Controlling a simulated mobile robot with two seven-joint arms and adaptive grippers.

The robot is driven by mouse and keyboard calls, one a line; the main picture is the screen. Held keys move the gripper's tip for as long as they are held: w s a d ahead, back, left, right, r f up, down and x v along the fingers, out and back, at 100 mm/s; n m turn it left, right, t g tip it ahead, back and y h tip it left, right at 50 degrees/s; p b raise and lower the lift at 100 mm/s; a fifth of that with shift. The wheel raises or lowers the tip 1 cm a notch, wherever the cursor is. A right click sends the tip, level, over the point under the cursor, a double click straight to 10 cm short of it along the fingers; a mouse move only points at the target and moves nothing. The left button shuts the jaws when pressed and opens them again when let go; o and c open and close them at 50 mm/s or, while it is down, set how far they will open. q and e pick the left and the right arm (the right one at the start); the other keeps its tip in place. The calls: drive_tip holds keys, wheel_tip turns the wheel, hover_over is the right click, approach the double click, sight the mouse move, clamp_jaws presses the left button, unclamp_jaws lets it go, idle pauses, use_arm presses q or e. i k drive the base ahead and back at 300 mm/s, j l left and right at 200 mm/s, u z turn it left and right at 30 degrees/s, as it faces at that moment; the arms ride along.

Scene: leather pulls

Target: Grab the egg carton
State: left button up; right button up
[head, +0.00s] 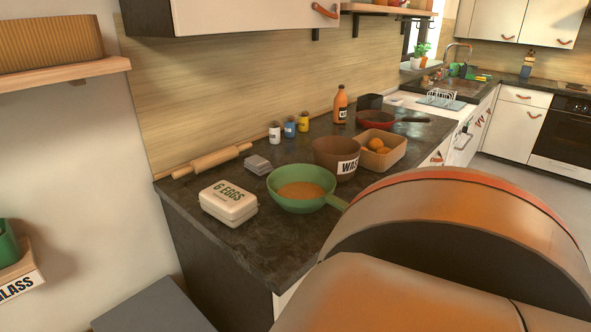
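The egg carton (228,203) is a closed cream box with "6 EGGS" printed on its lid. It sits on the dark countertop (262,243) near the counter's left front edge. Neither of my grippers shows in the head view. A large orange and grey part, which appears to be my own arm, fills the lower right and hides part of the counter and floor.
Behind the carton lies a rolling pin (211,160). A brown bin (337,145), a tray with oranges (389,158), a red pan (374,119) and a bottle (340,105) stand farther along the counter. A wall shelf (62,80) juts out at left. Bare countertop lies in front of the bowl.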

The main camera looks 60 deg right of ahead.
sight(233, 206)
drive_tip(key=z, duration=1.4)
drive_tip(key=j+u, duration=0.1)
drive_tip(key=j, duration=0.1)
